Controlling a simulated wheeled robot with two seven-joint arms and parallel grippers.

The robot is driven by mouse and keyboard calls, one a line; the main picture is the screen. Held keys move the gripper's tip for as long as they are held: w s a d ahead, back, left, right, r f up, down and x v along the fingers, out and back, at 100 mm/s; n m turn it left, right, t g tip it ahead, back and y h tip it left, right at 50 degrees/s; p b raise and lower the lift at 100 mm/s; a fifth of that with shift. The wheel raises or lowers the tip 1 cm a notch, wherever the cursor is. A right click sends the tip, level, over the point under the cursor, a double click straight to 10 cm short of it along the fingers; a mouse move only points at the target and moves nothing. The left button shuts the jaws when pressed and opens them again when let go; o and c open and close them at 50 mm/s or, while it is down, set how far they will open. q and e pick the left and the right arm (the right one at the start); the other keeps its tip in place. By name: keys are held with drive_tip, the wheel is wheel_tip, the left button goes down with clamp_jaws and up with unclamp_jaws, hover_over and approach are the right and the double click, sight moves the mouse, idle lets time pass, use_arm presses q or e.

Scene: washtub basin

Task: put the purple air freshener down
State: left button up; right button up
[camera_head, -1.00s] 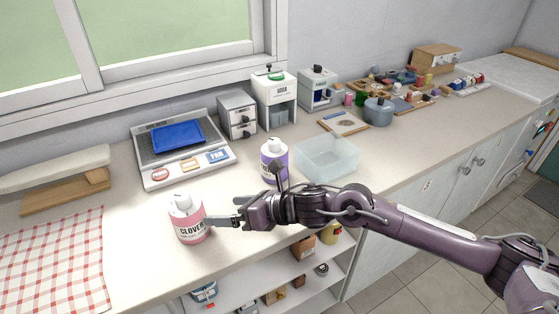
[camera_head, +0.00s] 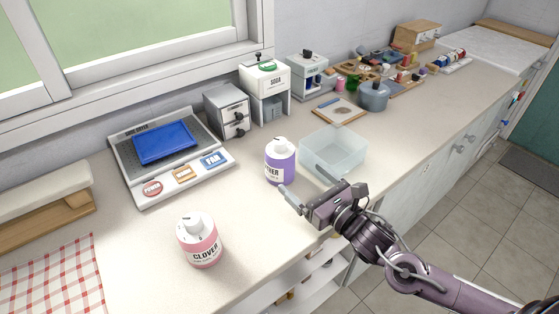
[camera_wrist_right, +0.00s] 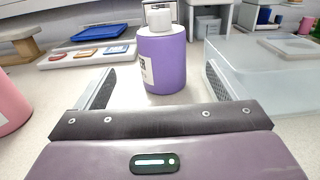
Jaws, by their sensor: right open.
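The purple air freshener (camera_head: 281,163), a bottle with a white cap, stands upright on the counter, left of the clear tub. In the right wrist view the purple bottle (camera_wrist_right: 162,62) stands ahead, beyond the open fingers, with nothing between them. My right gripper (camera_head: 303,198) is open and empty in front of the bottle, near the counter's front edge. It also shows in the right wrist view (camera_wrist_right: 160,88). My left gripper is not in view.
A pink CLOVER bottle (camera_head: 200,243) stands front left. A clear tub (camera_head: 345,146) stands close right of the purple bottle. A scale-like panel with a blue tray (camera_head: 165,142) lies behind left. Small drawers (camera_head: 228,112) and dispensers line the wall. Counter between the bottles is clear.

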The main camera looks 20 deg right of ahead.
sight(288, 166)
drive_tip(key=p+x, duration=0.1)
drive_tip(key=x, duration=0.4)
drive_tip(key=shift+w+a, duration=0.15)
drive_tip(key=shift+w, duration=0.25)
drive_tip(key=p+x, duration=0.2)
drive_tip(key=x, duration=0.2)
drive_tip(key=shift+w+f, duration=0.3)
drive_tip(key=shift+w, duration=0.1)
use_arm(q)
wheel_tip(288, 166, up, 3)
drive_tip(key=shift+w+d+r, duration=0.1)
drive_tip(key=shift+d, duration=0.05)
use_arm(e)
drive_tip(key=shift+c, duration=0.4)
drive_tip(key=shift+c, duration=1.3)
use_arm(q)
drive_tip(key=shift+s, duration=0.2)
use_arm(e)
drive_tip(key=c, duration=1)
